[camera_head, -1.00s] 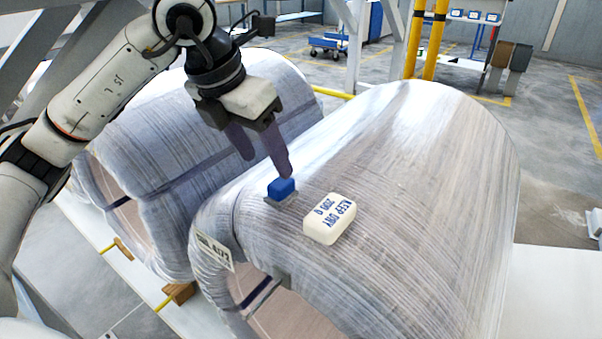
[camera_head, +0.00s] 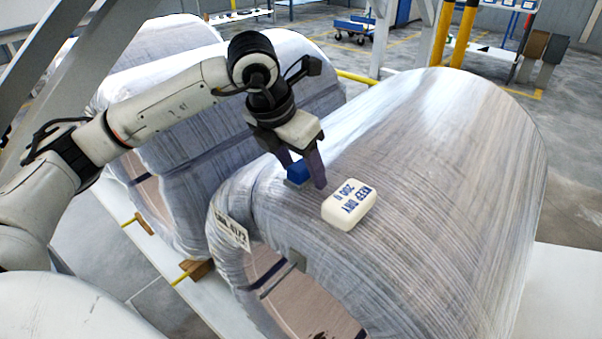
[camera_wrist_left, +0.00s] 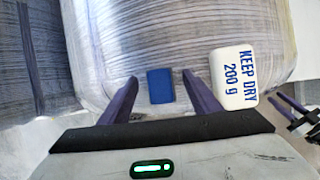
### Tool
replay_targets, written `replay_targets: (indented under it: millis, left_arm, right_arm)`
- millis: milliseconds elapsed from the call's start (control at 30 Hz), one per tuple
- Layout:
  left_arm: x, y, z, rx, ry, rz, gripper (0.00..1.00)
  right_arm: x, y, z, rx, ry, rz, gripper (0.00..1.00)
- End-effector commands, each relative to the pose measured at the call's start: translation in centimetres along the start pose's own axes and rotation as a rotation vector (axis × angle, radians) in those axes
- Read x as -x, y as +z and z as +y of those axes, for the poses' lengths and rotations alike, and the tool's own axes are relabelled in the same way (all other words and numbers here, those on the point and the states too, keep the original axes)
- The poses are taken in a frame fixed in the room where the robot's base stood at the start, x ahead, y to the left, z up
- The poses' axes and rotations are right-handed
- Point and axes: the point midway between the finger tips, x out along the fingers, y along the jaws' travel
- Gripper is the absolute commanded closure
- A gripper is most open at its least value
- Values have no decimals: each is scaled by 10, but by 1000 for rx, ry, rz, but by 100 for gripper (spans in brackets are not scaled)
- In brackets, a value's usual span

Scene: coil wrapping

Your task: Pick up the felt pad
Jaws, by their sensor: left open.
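The felt pad (camera_head: 297,172) looks like a small blue block with a grey base, resting on top of the near wrapped coil (camera_head: 420,180). My left gripper (camera_head: 304,178) is open and pointed down, its purple fingers low on either side of the blue block. In the left wrist view the blue block (camera_wrist_left: 160,86) lies between the fingertips, with gaps on both sides. One finger partly hides it in the head view. What looks like my right gripper (camera_wrist_left: 290,106) shows small at the right edge of the left wrist view; its opening is unclear.
A white block (camera_head: 349,205) marked KEEP DRY 200 g sits close beside the right finger on the coil. A second wrapped coil (camera_head: 190,110) stands behind to the left. A label (camera_head: 232,232) is on the near coil's edge. The coil top to the right is clear.

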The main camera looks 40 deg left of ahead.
Motion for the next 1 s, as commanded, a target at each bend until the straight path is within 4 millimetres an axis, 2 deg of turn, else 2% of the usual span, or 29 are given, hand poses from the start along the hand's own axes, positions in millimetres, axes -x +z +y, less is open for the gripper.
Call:
replay_targets:
  millis: [133, 400, 633, 733, 1000]
  left_arm:
    - [0, 0, 0, 0, 0, 0, 43]
    - [0, 0, 0, 0, -1, 0, 88]
    - [2, 1, 0, 0, -1, -1, 88]
    - [9, 4, 0, 0, -2, -3, 88]
    - [58, 25, -1, -1, -2, -6, 88]
  right_arm:
    - [0, -1, 0, 0, 1, 3, 69]
    - [0, -2, 1, 0, 1, 3, 69]
    - [0, -2, 1, 0, 2, 3, 69]
    - [1, -1, 1, -1, 2, 2, 69]
    - [3, -2, 1, -2, 2, 1, 69]
